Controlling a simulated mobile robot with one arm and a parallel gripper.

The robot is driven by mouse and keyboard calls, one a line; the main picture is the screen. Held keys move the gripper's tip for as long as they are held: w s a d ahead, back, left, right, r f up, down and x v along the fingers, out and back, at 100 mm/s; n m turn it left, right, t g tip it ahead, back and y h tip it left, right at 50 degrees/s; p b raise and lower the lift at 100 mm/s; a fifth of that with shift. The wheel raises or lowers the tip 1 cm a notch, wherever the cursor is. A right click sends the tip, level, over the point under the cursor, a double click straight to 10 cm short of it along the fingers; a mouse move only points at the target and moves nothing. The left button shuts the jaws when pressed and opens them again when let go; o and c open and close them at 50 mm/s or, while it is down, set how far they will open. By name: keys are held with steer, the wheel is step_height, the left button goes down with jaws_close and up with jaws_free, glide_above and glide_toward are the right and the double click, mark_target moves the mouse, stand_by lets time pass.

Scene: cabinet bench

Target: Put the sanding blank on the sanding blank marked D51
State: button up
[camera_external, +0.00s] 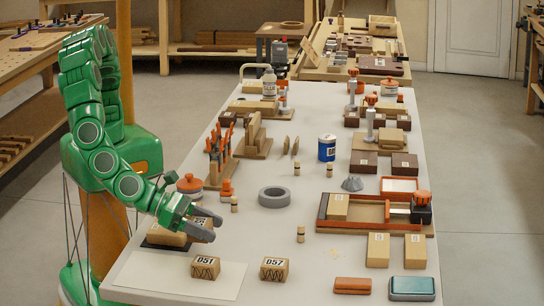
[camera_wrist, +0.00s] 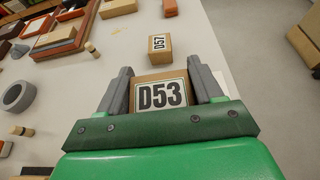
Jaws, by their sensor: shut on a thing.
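My gripper (camera_external: 208,218) is shut on a tan wooden sanding blank (camera_external: 200,233). In the wrist view, my gripper's fingers (camera_wrist: 164,88) flank this blank, and its label (camera_wrist: 161,95) reads D53. The sanding blank marked D51 (camera_external: 205,268) sits on a white sheet (camera_external: 150,274) at the table's front left. It is in front of and below my gripper in the external view, and I cannot make it out in the wrist view. The sanding blank marked D57 (camera_external: 274,269) stands to its right; it also shows in the wrist view (camera_wrist: 160,46).
A dark pad (camera_external: 150,246) lies beside my gripper, partly hidden. A grey ring (camera_external: 274,197) and small wooden pegs (camera_external: 300,234) stand farther back. An orange block (camera_external: 352,286) and a teal-topped tin (camera_external: 412,288) are at the front right. The table between D57 and the orange block is clear.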

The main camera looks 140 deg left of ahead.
mark_target(212, 261)
steer(key=shift+w+d+f, duration=0.1)
steer(key=shift+w+f, duration=0.8)
steer(key=shift+f, duration=1.75)
steer(key=shift+f, duration=0.1)
steer(key=o, duration=1.1)
